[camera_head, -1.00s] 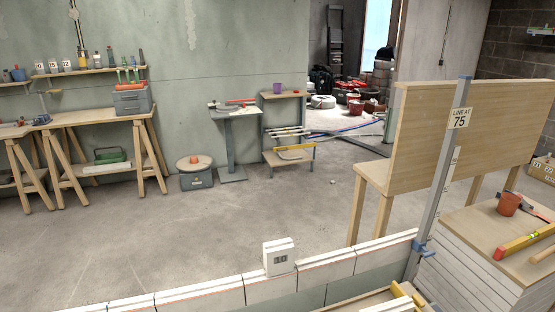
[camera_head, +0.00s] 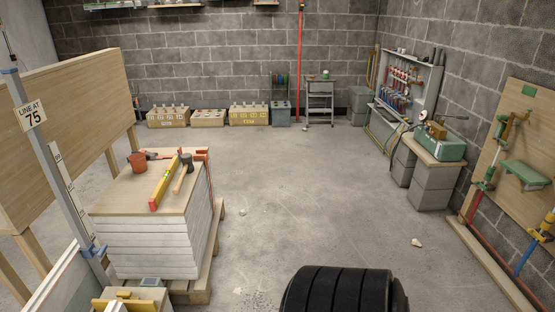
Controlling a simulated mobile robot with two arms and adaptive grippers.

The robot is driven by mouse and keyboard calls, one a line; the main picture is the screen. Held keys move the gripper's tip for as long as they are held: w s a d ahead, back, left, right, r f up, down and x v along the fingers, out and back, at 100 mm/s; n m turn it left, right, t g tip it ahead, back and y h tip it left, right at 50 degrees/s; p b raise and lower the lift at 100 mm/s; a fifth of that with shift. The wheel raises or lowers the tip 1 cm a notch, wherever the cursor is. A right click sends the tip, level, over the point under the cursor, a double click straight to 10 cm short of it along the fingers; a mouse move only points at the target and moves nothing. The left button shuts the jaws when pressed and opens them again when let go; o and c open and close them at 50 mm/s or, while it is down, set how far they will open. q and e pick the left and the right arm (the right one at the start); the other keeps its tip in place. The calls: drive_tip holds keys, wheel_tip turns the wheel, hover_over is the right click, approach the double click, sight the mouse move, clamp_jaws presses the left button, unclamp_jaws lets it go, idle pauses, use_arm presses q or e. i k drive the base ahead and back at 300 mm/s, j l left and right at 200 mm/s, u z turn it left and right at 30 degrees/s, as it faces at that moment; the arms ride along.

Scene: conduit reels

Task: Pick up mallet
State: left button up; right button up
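A mallet with a dark head (camera_head: 187,158) and a pale wooden handle (camera_head: 180,178) lies on the board on top of a stack of white sheets (camera_head: 155,250). A yellow level (camera_head: 165,184) with red ends lies just left of it. A red-brown pot (camera_head: 137,162) and a red-handled tool (camera_head: 157,155) are farther left on the same board. Neither of my grippers shows in the head view.
A large black ribbed cylinder (camera_head: 340,290) stands at the bottom. A wooden panel (camera_head: 70,130) and a post with a "LINE AT 75" sign (camera_head: 32,114) stand left of the stack. Grey blocks with a green case (camera_head: 440,146) stand right.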

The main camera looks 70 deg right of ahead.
sight(183, 175)
drive_tip(key=z, duration=1.6)
drive_tip(key=u, duration=1.8)
drive_tip(key=z, duration=1.8)
drive_tip(key=i+z, duration=0.2)
drive_tip(key=i, duration=1.15)
